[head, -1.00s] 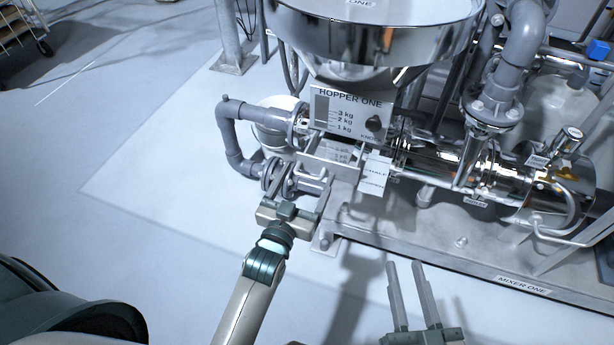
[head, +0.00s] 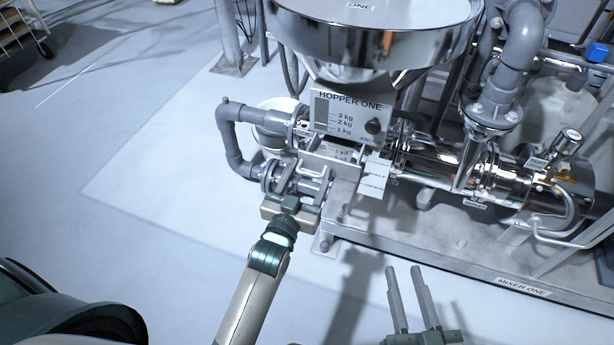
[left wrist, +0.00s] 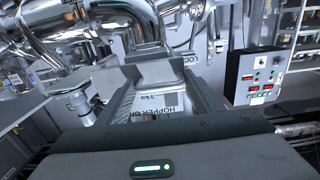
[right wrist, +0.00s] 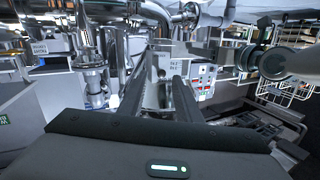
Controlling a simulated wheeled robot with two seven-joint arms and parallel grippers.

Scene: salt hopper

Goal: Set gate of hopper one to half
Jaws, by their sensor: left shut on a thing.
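Below the plate, the grey metal gate (head: 332,167) sticks out toward me. Beside it is a white card (head: 376,178) lettered HALF and OPEN. My left gripper (head: 308,176) is at the gate's front, shut on its handle. In the left wrist view its fingers (left wrist: 165,92) flank a grey metal block (left wrist: 170,72). How far the gate is out is hard to tell. My right gripper (head: 405,268) is open and empty, lower right.
Grey pipes (head: 232,140) bend close at the gate's left. Mixer one's steel barrel (head: 440,165) lies to the right, above a base (head: 450,240). A control box with lit buttons (left wrist: 254,76) shows in the left wrist view. The floor (head: 130,200) at left is clear.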

